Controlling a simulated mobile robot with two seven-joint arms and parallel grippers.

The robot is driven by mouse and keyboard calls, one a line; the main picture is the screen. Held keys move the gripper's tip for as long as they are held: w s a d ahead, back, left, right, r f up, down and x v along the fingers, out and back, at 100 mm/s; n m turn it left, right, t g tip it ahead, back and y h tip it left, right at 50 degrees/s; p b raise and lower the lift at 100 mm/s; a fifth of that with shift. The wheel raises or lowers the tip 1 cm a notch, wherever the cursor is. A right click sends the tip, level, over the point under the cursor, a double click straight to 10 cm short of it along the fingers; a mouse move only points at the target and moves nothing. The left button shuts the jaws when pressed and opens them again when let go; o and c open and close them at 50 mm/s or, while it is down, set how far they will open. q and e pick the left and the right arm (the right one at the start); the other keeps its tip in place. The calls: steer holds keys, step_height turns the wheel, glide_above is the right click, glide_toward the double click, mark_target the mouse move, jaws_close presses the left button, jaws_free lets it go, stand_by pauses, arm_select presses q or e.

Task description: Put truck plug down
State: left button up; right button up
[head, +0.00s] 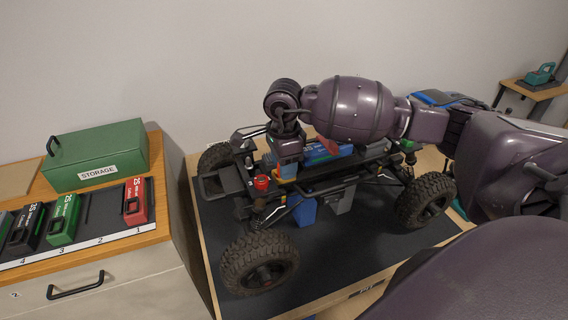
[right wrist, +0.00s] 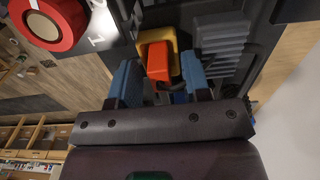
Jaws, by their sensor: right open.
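The truck, an RC crawler with big black tyres (head: 259,263), stands on a dark mat. My right gripper (head: 284,168) reaches down over its chassis. In the right wrist view, an orange-red plug (right wrist: 158,62) sits between the two blue fingers of my right gripper (right wrist: 161,77), against a yellow piece (right wrist: 171,39). The fingers are apart, with a gap showing on the plug's right side. Whether the plug is seated in the yellow piece cannot be told. A blue pack (head: 322,151) lies on the truck beside the gripper. My left gripper is not in view.
A wooden cabinet at left holds a green storage box (head: 98,156) and a numbered rack with red (head: 136,200), green (head: 64,220) and dark packs. The mat (head: 350,255) is bare in front of the truck.

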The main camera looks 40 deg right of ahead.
step_height(320, 180, up, 12)
stand_by(0.5)
steer(key=shift+s+f, duration=0.1)
stand_by(0.4)
